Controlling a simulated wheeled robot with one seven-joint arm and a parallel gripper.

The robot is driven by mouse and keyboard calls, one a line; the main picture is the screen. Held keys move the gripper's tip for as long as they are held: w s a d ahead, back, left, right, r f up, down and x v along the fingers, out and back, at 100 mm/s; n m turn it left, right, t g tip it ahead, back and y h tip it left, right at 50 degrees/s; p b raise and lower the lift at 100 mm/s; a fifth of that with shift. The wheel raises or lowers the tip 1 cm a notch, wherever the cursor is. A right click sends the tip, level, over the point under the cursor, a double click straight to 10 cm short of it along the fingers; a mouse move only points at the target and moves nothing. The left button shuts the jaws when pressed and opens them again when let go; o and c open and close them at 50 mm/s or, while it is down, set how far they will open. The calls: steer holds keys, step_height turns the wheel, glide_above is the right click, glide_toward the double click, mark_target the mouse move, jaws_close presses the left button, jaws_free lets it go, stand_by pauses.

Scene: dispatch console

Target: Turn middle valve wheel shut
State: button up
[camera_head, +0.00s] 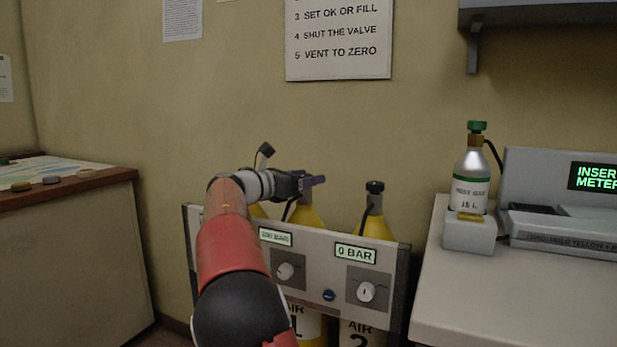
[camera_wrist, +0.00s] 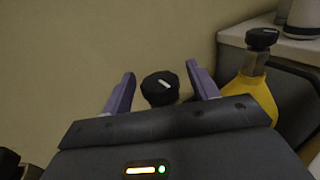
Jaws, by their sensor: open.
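My gripper (camera_head: 312,182) is open over the middle yellow cylinder (camera_head: 306,217) behind the grey panel. In the wrist view, a black valve wheel (camera_wrist: 160,90) with a white mark sits between the two purple fingers (camera_wrist: 160,70), with a visible gap on each side. In the head view this wheel is hidden by my gripper. The right cylinder (camera_head: 376,228) has its own black valve wheel (camera_head: 375,187), which also shows in the wrist view (camera_wrist: 262,38). A further yellow cylinder is mostly hidden behind my arm at left.
The grey panel (camera_head: 320,258) has round knobs and a display (camera_head: 356,253) reading 0 BAR. A counter (camera_head: 530,300) at right holds a test gas bottle (camera_head: 472,180) and a console. A desk (camera_head: 70,250) stands at left. The wall behind carries an instruction sign (camera_head: 338,40).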

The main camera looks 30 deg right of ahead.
steer(key=shift+d, duration=0.85)
steer(key=c, duration=1)
steer(key=shift+r+m+g+p, duration=0.25)
steer(key=shift+g+p, duration=0.35)
steer(key=shift+p, duration=0.3)
steer(key=shift+f+m+g+p, duration=0.25)
steer(key=shift+m+g+p, duration=0.3)
steer(key=shift+g+p, duration=0.05)
steer(key=o, duration=1)
